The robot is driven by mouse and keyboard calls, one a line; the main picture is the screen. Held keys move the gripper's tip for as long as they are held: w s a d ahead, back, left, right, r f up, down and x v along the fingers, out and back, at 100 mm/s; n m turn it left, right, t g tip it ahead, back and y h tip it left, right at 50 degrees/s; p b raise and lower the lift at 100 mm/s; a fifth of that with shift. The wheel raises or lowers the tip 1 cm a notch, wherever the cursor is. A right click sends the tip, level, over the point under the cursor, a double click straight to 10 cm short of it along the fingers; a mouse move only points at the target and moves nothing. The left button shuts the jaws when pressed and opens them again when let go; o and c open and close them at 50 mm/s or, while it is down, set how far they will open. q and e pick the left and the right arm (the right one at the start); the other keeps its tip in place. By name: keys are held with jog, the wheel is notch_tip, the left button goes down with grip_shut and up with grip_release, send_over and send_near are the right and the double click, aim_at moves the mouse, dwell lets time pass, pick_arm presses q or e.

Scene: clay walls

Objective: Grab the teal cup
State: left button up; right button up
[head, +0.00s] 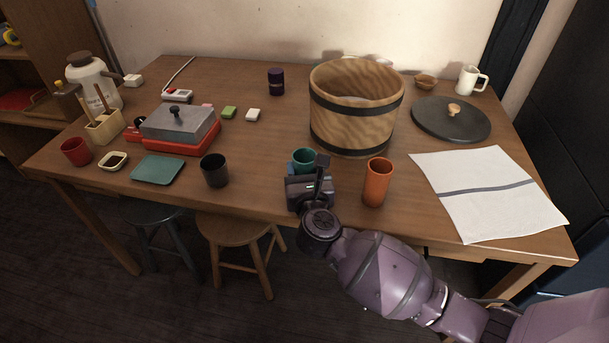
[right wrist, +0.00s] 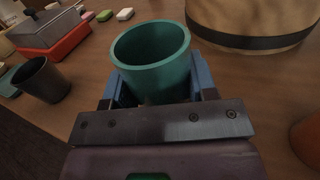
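The teal cup (head: 303,155) stands upright near the front edge of the wooden table, partly hidden behind my right gripper (head: 306,172). In the right wrist view the teal cup (right wrist: 152,62) sits between the two blue fingers of my right gripper (right wrist: 162,88), one finger on each side. The fingers lie close along its sides; whether both press on it is not clear. My left gripper is not in view.
An orange cup (head: 377,182) stands just right of my right gripper. A large wooden bucket (head: 352,115) is close behind the teal cup. A dark cup (head: 215,170) stands to the left. A white cloth (head: 485,205) lies at right.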

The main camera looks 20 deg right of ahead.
jog(key=c, duration=0.4)
jog(key=shift+r, duration=0.15)
